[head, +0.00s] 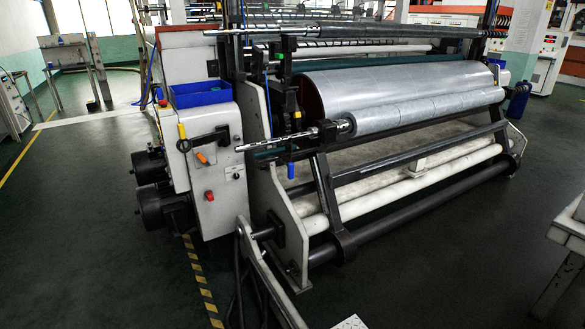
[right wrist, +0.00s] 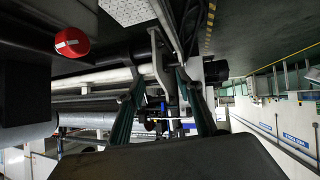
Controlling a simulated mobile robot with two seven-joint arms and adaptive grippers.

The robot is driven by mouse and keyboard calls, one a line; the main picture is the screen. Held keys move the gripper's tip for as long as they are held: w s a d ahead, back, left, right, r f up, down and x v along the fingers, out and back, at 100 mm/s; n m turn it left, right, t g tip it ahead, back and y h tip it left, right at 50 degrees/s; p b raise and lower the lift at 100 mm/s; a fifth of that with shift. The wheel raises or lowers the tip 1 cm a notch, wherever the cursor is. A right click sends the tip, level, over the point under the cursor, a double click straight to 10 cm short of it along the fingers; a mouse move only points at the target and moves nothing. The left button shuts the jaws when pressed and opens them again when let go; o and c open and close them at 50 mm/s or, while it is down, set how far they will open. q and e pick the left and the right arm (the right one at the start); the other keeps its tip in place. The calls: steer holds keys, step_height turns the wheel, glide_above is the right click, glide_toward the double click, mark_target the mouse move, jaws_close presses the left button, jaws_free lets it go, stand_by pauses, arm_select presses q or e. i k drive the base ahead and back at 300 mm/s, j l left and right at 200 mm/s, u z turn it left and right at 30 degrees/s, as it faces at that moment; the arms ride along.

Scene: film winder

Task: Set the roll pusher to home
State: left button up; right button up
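The film winder stands in the middle of the head view, with a large silvery film roll (head: 400,88) and a dark slanted arm (head: 326,190) below its near end. No part is marked as the roll pusher, so I cannot tell which one it is. In the right wrist view a round red knob with a white bar (right wrist: 72,42) sits at upper left, apart from my gripper. My right gripper (right wrist: 160,77) shows two dark green fingers spread apart with nothing seen held between them. My left gripper is not in view.
A white machine cabinet (head: 215,165) carries a blue bin (head: 200,93), a red button (head: 209,196) and an orange-handled tool. Dark motors (head: 165,205) stick out at its left. A pale rail (head: 268,275) is in the foreground. Open dark floor lies left and right.

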mark_target(285, 156)
steer(key=i+j, duration=0.95)
steer(key=j, duration=0.2)
steer(key=i+j+z, duration=0.1)
steer(key=i+j, duration=0.8)
steer(key=j, duration=0.25)
